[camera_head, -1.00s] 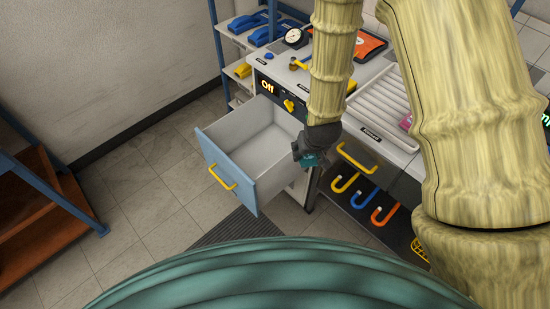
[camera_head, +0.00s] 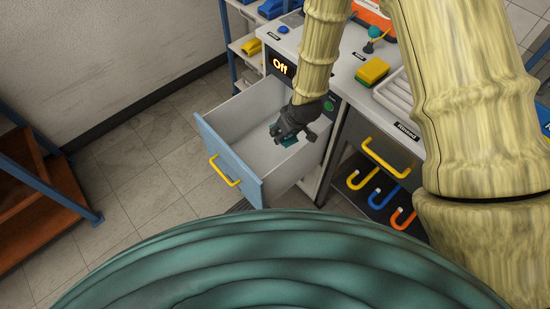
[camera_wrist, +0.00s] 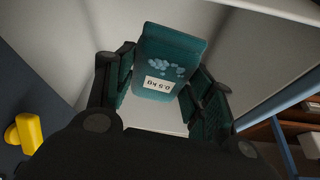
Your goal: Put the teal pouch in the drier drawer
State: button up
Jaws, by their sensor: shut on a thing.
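The teal pouch (camera_wrist: 165,62) is held between the two fingers of my gripper (camera_wrist: 163,95) in the wrist view, with a white label and pale spots on its face. In the head view my gripper (camera_head: 290,138) is over the open drier drawer (camera_head: 222,112), and the pouch shows as a small teal patch (camera_head: 289,141) beneath it. The drawer has a blue front with a yellow handle (camera_head: 224,171) and a pale, otherwise empty inside. The gripper hides part of the drawer floor. I cannot tell whether the pouch touches the floor.
The drier shows a lit "Off" display (camera_head: 280,65). To its right are a bench with a yellow-and-green sponge (camera_head: 372,71), a closed drawer with a yellow handle (camera_head: 386,158), and hanging coloured hooks (camera_head: 381,193). A brown shelf (camera_head: 40,190) stands at left.

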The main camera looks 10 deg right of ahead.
aim_at(257, 163)
jog(key=shift+w+a+f+n+g+y+b, duration=0.3)
jog(key=shift+w+a+f+n+b, duration=1.1)
jog(key=shift+f, duration=2.9)
jog(key=shift+w+a+f+n+g+y+b, duration=0.3)
jog(key=shift+a+f+n+b, duration=0.9)
jog(key=shift+f+b, duration=2.3)
jog(key=shift+w+a+f+n+g+y+b, duration=0.3)
jog(key=shift+w+a+f+n+b, duration=1.15)
jog(key=shift+f, duration=3.65)
jog(key=shift+s+a+m+p, duration=0.3)
jog(key=shift+s+a+m, duration=0.15)
jog(key=shift+s+m, duration=0.25)
jog(key=shift+w+f, duration=0.1)
jog(key=o, duration=1.4)
jog(key=v, duration=1.2)
jog(key=shift+p, duration=0.4)
